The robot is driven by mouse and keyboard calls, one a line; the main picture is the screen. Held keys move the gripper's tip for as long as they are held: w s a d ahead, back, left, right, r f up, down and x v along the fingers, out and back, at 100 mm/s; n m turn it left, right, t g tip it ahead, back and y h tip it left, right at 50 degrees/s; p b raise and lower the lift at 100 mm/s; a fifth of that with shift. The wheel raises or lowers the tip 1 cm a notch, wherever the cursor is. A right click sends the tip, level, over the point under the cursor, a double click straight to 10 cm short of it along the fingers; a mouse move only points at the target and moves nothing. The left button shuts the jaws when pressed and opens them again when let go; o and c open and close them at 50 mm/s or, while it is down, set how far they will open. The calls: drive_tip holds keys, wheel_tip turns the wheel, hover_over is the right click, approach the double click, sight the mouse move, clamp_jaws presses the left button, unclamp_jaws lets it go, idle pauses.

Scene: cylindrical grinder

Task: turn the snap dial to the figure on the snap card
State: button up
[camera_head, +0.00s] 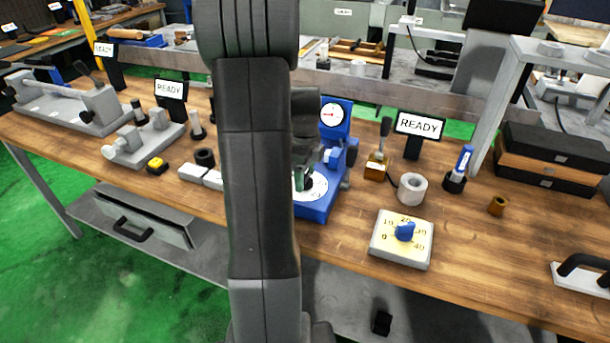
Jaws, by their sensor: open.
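A square dial box (386,253) with a pale yellow face sits near the bench's front edge, right of my arm. Its blue knob (405,232) stands amid the figures 0, 10, 20, 30 and 40; I cannot tell exactly which figure it points to. I cannot tell for sure that this is the snap dial. I make out no card with a figure as the snap card. My gripper (303,180) is partly hidden behind my arm, over the white disc of a blue gauge stand (318,208). It is left of the dial box and apart from it.
Behind the dial box stand a white ring (413,188), a lever on a wooden block (376,168) and a READY display (419,125). A blue-handled tool (460,170) and a brass bush (497,205) stand to the right. Bare wood lies right of the dial box.

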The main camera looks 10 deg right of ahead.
drive_tip(key=shift+f, duration=0.3)
drive_tip(key=c, duration=0.9)
drive_tip(key=shift+c, duration=0.2)
